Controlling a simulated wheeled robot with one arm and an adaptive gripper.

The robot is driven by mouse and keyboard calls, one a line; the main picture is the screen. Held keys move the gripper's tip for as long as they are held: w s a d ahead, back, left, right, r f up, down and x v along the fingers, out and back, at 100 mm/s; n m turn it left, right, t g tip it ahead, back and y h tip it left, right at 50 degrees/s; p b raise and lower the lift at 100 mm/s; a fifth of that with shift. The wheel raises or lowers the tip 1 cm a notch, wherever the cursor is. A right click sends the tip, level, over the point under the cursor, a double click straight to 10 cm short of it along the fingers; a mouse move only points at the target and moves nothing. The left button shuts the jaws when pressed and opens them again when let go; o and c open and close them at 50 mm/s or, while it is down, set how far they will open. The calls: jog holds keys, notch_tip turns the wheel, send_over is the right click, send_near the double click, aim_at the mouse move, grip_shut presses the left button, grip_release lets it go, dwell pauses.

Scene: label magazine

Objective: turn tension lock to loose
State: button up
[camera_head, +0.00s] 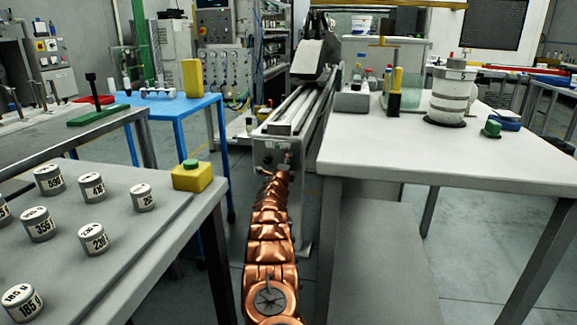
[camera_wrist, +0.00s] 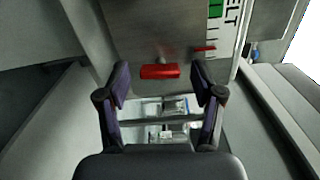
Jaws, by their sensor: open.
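A red handle (camera_wrist: 158,71) sticks out from a grey metal panel (camera_wrist: 150,30) in the wrist view; it may be the tension lock, but no label for it is legible. A smaller red piece (camera_wrist: 204,48) sits to its right, by a white label with green marking and the letters "ELT". My gripper (camera_wrist: 163,84) is open and empty, its dark fingers on either side of the red handle in the picture; I cannot tell how far the handle is. In the head view my copper arm reaches to the end face (camera_head: 265,153) of the long machine, where the handle is too small to make out.
A white-topped table (camera_head: 430,150) stands close on the right of my arm. A grey bench (camera_head: 100,235) with several labelled cylinders and a yellow block with a green top (camera_head: 191,177) is on the left. A blue table (camera_head: 180,105) stands behind it.

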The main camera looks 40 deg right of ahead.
jog(key=v, duration=1.2)
dwell(1.7)
dwell(0.7)
